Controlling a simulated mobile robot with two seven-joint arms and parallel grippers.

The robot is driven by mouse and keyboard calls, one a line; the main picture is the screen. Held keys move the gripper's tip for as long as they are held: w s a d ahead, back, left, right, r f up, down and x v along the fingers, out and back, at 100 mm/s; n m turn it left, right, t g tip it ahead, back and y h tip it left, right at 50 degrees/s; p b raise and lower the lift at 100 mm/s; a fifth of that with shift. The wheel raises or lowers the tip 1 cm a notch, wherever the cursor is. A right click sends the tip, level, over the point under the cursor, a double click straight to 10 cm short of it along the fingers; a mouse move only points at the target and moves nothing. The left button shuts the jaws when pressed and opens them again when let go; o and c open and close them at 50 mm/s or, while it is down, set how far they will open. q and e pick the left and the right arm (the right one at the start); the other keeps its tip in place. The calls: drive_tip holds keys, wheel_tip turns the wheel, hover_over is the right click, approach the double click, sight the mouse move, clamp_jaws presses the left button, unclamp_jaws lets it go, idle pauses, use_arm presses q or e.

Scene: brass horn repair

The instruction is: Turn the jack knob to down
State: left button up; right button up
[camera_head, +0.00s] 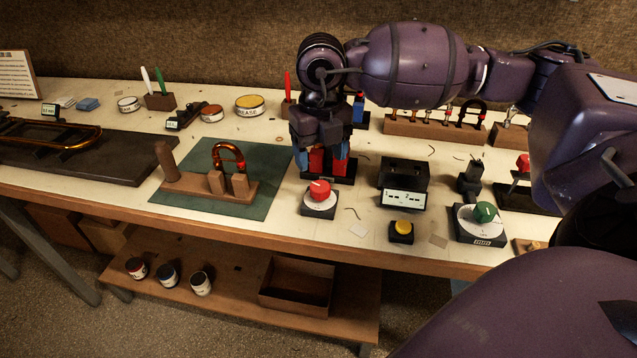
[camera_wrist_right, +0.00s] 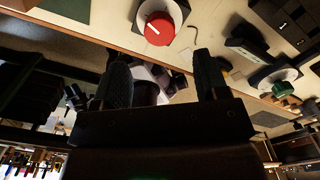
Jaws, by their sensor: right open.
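A red knob (camera_head: 320,188) sits on a white round dial on a dark block near the front edge of the bench. It also shows in the right wrist view (camera_wrist_right: 158,29), with a white pointer line on it. A green knob (camera_head: 485,212) on a similar dial stands further right. No label that I can read says which one is the jack knob. My right gripper (camera_head: 321,166) points down, open and empty, just behind the red knob and apart from it. A red and black device (camera_head: 343,168) is partly hidden behind the gripper. My left gripper is not in view.
A black box with a white display (camera_head: 404,199) and a yellow button (camera_head: 402,229) stand between the dials. A wooden stand with a brass tube (camera_head: 228,158) is on the green mat (camera_head: 262,172) to the left. Small loose pieces lie near the front edge.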

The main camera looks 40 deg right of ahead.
sight(320, 185)
wheel_tip(320, 185, down, 7)
drive_tip(key=shift+f+b, duration=0.2)
drive_tip(key=shift+b, duration=0.3)
drive_tip(key=c, duration=0.9)
